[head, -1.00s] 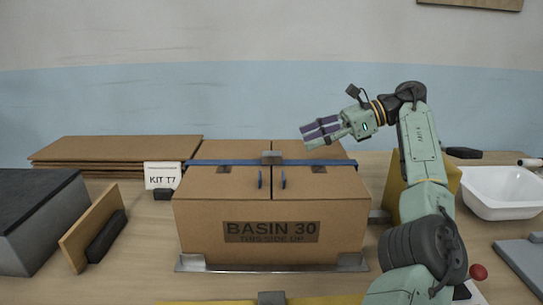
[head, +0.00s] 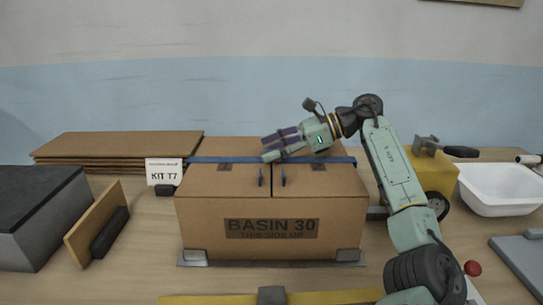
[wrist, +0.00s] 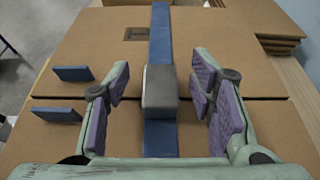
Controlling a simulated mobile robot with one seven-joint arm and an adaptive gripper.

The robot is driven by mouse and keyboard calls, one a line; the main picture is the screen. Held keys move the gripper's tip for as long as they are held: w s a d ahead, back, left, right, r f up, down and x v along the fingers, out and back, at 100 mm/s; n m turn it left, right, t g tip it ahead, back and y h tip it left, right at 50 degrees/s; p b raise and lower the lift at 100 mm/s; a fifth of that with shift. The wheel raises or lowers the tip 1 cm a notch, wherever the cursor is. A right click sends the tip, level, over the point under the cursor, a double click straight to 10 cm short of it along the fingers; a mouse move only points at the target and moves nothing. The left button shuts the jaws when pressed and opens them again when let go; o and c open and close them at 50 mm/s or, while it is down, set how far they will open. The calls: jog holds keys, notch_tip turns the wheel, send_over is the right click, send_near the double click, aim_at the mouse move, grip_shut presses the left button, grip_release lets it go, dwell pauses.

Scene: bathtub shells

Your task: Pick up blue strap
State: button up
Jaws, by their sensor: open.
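The blue strap (head: 225,159) runs left to right across the top of a closed cardboard box (head: 270,210) marked BASIN 30. In the wrist view the strap (wrist: 161,35) passes lengthwise between my fingers, under a grey buckle (wrist: 159,92). My gripper (head: 277,146) is over the strap near the box's middle and hides the buckle in the head view. In the wrist view my gripper (wrist: 160,80) is open, with purple finger pads either side of the buckle and visible gaps to it.
Two small blue tabs (head: 261,176) stand up on the box lid. A KIT T7 card (head: 164,172) and stacked cardboard sheets (head: 110,147) are to the left. A yellow device (head: 432,180) with a dark wheel and a white basin (head: 500,188) are to the right.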

grip_shut()
dwell(0.6)
